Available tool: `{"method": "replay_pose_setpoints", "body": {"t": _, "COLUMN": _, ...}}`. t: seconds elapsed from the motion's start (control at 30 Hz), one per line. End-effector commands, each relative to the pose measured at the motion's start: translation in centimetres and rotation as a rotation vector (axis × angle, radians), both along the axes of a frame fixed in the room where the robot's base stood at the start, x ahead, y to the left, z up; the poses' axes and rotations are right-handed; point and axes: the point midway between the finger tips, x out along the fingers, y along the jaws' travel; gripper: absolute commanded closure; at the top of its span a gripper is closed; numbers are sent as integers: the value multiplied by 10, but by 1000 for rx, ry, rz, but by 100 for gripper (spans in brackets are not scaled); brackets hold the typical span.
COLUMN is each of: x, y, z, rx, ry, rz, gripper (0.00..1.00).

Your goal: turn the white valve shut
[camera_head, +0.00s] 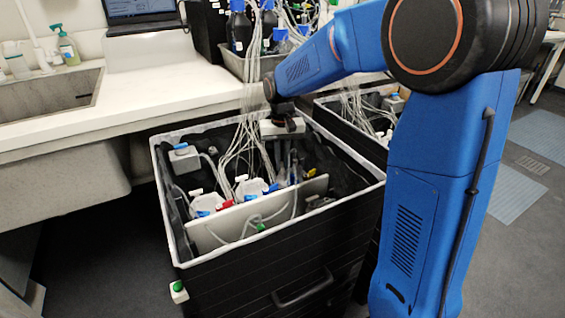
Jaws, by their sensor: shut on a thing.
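My gripper (289,168) reaches down from the end of the blue arm into the far right part of an open black box (270,255). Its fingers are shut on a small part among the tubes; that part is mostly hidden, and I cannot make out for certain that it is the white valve. Small white valve-like pieces show at the left middle (195,192) and centre (241,178) of the box, apart from the gripper, beside white-lidded vessels with blue and red fittings. Which way any handle points is too small to tell.
A bundle of thin clear tubes (247,125) rises from the box just left of my gripper. A light panel (255,215) stands upright across the box's front. A white counter (150,95) with a sink is behind. A second black box (370,110) stands to the right.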

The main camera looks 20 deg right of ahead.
Motion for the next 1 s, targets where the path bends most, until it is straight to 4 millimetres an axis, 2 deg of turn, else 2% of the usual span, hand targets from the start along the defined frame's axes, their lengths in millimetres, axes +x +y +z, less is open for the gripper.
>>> {"method": "replay_pose_setpoints", "body": {"t": 1.0, "x": 2, "y": 4, "z": 0, "rx": -1, "ry": 1, "rz": -930, "gripper": 100}}
